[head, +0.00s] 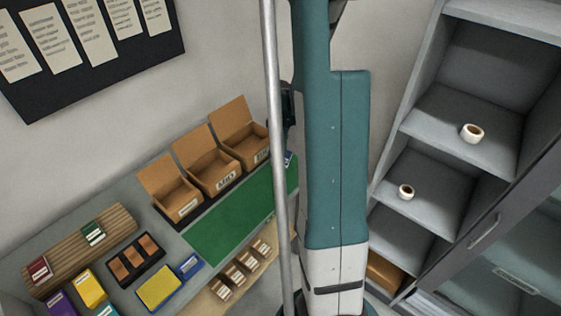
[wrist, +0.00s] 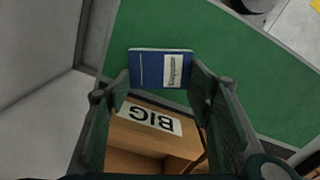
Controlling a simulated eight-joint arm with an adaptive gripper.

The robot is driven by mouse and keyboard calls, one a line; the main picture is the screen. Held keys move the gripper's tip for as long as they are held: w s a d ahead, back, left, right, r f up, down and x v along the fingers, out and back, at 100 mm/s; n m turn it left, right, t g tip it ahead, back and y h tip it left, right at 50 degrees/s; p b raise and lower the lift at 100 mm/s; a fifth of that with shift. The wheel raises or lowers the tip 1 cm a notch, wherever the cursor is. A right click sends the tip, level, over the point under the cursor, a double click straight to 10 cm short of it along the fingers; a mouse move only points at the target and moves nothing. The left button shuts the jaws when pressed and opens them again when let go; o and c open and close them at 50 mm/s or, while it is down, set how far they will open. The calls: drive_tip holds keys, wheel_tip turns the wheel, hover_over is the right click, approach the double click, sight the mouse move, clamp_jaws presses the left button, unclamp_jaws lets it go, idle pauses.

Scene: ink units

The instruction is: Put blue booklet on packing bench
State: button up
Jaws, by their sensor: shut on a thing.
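The blue booklet (wrist: 148,69) with a white label is between the two fingertips of my gripper (wrist: 163,74) in the wrist view. My gripper is shut on it. The green mat shows behind and around the booklet; I cannot tell whether they touch. In the head view a small blue piece (head: 288,159), likely the booklet, shows at the mat's far right end, partly hidden by a pole and my arm. The grey bench (head: 137,207) carries the green mat (head: 225,222). In the head view my gripper is mostly hidden behind my arm.
Open cardboard boxes (head: 170,187) line the bench's back edge; one labelled BIG (wrist: 150,120) is close to my fingers. A wooden rack (head: 70,252), a dark tray (head: 148,272) and a yellow pad (head: 159,288) are at left. Grey shelves (head: 445,205) stand at right. The mat's middle is clear.

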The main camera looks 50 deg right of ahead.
drive_tip(key=shift+f, duration=0.1)
drive_tip(key=shift+f, duration=1.95)
drive_tip(key=shift+f+b, duration=0.2)
drive_tip(key=shift+b, duration=0.1)
drive_tip(key=o, duration=0.9)
drive_tip(key=shift+r, duration=0.25)
drive_tip(key=shift+r+p, duration=0.5)
drive_tip(key=shift+r, duration=5.45)
drive_tip(key=shift+a, duration=0.1)
